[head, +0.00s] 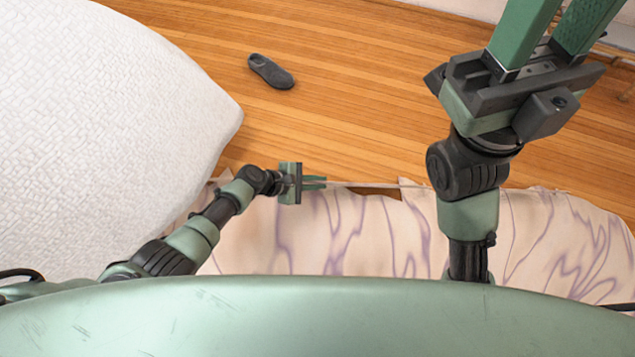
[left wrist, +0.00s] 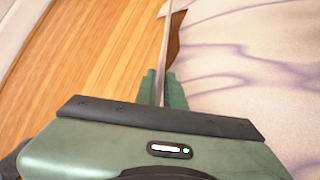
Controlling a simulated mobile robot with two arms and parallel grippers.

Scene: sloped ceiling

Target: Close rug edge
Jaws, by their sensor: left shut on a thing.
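The cream rug (head: 345,240) with purple veins lies across the floor below my arms. It also shows in the left wrist view (left wrist: 245,60). A thin pale strip, the rug edge (head: 365,184), runs along its far side, with a dark brown gap beside it. My left gripper (head: 318,182) is shut on this strip near its left part. In the left wrist view, the strip passes between the green fingers (left wrist: 163,92). My right gripper (head: 562,25) is high at the upper right, fingers apart with nothing seen between them; its tips are cut off by the frame.
A white quilted surface (head: 90,140) fills the left side, close to my left arm. A dark grey shoe (head: 270,71) lies on the wooden floor (head: 340,110) beyond the rug. The floor between shoe and rug is clear.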

